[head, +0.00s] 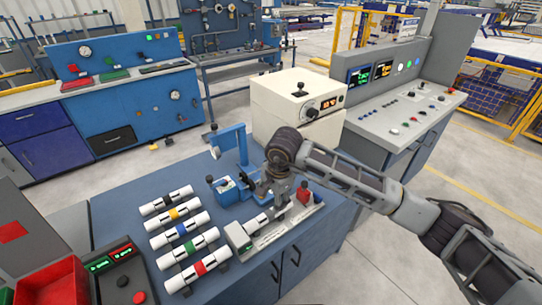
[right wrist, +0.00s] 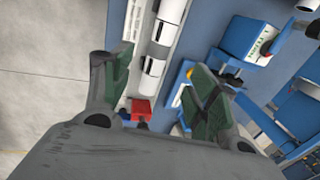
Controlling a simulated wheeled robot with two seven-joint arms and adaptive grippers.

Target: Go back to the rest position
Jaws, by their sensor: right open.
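My right arm comes in from the right in the head view, and its gripper (head: 268,194) is over the back of a grey fixture (head: 278,234) on the blue workbench. In the right wrist view the gripper (right wrist: 158,82) is open, its two green-padded fingers apart. A white pipe with dark bands (right wrist: 154,66) lies in the fixture beyond the fingers. A red block (right wrist: 141,108) shows low between them; it also shows at the fixture's far end in the head view (head: 304,194). I cannot tell whether the fingers touch anything. My left gripper is not in view.
Several white pipes with coloured bands (head: 181,230) lie in a row left of the fixture. A cream box (head: 296,104) is at the back, a grey control console (head: 405,112) to the right. A red bin (head: 52,284) is front left.

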